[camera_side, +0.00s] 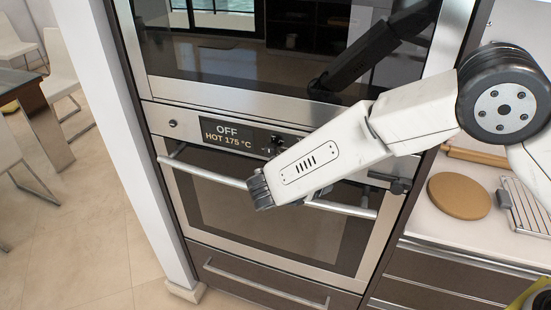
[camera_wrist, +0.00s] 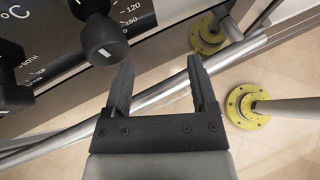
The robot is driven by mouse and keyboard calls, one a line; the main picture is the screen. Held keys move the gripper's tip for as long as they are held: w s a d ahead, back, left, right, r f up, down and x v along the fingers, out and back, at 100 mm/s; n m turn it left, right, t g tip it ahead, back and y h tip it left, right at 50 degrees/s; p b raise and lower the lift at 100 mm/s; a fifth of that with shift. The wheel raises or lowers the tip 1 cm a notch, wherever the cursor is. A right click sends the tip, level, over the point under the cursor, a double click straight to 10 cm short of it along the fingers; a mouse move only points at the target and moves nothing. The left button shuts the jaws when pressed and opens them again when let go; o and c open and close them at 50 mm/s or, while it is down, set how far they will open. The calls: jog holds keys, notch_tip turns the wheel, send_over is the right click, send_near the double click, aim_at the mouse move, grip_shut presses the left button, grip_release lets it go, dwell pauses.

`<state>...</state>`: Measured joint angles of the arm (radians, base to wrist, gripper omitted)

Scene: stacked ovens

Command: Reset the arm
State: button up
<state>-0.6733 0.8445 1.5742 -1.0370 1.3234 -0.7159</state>
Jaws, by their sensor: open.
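My gripper (camera_side: 260,190) is in front of the lower oven, over the middle of its door handle. In the wrist view my gripper (camera_wrist: 160,66) has its two dark fingers apart, with nothing held. The long metal handle (camera_side: 208,172) runs across the oven door; in the wrist view the handle (camera_wrist: 160,95) crosses slantwise behind and between the fingers. I cannot tell how far the fingertips are from it. The lower oven door (camera_side: 325,237) looks shut. The oven display (camera_side: 227,133) reads OFF and HOT 175 °C.
Oven knobs show close to the left finger in the wrist view, one dark knob (camera_wrist: 101,40) nearest. A drawer (camera_side: 265,282) lies under the oven. The right counter holds a round wooden board (camera_side: 459,196) and a wire rack (camera_side: 525,207). Open floor lies at left.

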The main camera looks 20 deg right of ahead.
jog(key=s+d+m+g+y, duration=0.1)
jog(key=s+d, duration=0.1)
jog(key=s+d+m+g+y, duration=0.1)
jog(key=s+d+m, duration=0.1)
jog(key=s+d+f+m+g+y, duration=0.1)
jog(key=s+d+g, duration=0.1)
jog(key=shift+s+d, duration=0.1)
jog(key=shift+s, duration=0.2)
jog(key=s+d+r+m+t+y, duration=0.1)
jog(key=s+d+m+y, duration=0.6)
jog(key=m, duration=1.1)
jog(key=s+d+r, duration=0.1)
jog(key=s+d, duration=0.3)
jog(key=shift+d+r+m+t+y, duration=0.2)
jog(key=shift+m+t+y, duration=0.1)
jog(key=shift+m, duration=0.1)
